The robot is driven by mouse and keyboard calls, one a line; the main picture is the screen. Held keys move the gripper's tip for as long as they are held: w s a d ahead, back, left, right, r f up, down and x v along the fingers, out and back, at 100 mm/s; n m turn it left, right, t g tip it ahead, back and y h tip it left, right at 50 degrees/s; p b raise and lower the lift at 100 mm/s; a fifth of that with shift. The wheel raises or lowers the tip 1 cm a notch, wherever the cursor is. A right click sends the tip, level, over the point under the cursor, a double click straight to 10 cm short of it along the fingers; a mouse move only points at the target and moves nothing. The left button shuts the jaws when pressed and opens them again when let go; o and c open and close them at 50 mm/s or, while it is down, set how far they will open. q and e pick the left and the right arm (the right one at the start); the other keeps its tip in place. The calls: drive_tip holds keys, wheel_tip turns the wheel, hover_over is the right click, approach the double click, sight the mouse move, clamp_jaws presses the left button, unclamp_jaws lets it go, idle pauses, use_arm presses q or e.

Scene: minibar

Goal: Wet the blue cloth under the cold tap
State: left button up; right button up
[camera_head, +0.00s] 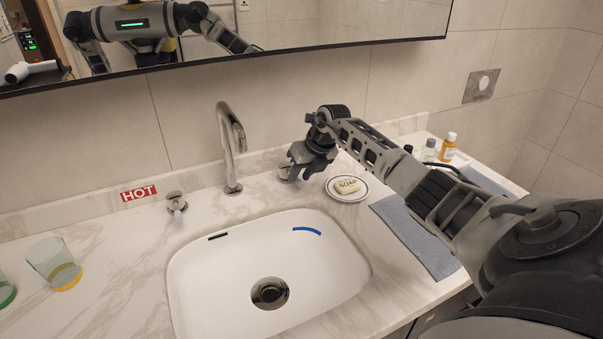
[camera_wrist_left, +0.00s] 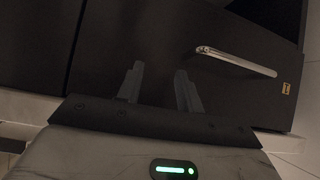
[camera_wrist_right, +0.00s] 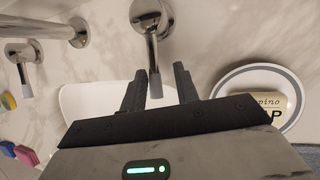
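The grey-blue cloth (camera_head: 418,238) lies flat on the counter right of the sink (camera_head: 330,272), partly hidden by my right arm. The curved tap spout (camera_head: 232,145) stands behind the sink, with no water visible. My right gripper (camera_head: 296,172) is open at the tap handle right of the spout. In the right wrist view, that handle's lever (camera_wrist_right: 153,50) points between the fingertips (camera_wrist_right: 158,72), with no clear contact. The other handle (camera_head: 176,203) is left, beside a red HOT label (camera_head: 138,193). My left gripper (camera_wrist_left: 159,70) is open and empty before a dark cabinet front.
A soap bar (camera_head: 347,187) on a dish (camera_head: 346,198) sits close right of my right gripper. Small bottles (camera_head: 448,147) stand at the back right, a glass (camera_head: 54,263) at left. A blue strip (camera_head: 306,230) and black mark show in the sink. A mirror hangs above.

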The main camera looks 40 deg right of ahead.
clamp_jaws()
drive_tip(key=shift+d+f+n+b, duration=0.25)
drive_tip(key=shift+d+n+b, duration=0.25)
drive_tip(key=shift+b, duration=0.7)
drive_tip(key=shift+d+n+y+b, duration=0.2)
drive_tip(key=shift+n+y+b, duration=0.15)
drive_tip(key=shift+b, duration=0.25)
drive_tip(key=shift+d+r+n+b, duration=0.15)
drive_tip(key=shift+d+n+b, duration=0.1)
drive_tip(key=shift+n+b, duration=0.2)
use_arm(q)
drive_tip(key=shift+d+f, duration=0.2)
drive_tip(key=shift+f, duration=0.25)
drive_tip(key=shift+d+f, duration=0.2)
drive_tip(key=shift+f, duration=0.25)
use_arm(e)
drive_tip(key=shift+r, duration=0.15)
drive_tip(key=shift+o, duration=1.2)
unclamp_jaws()
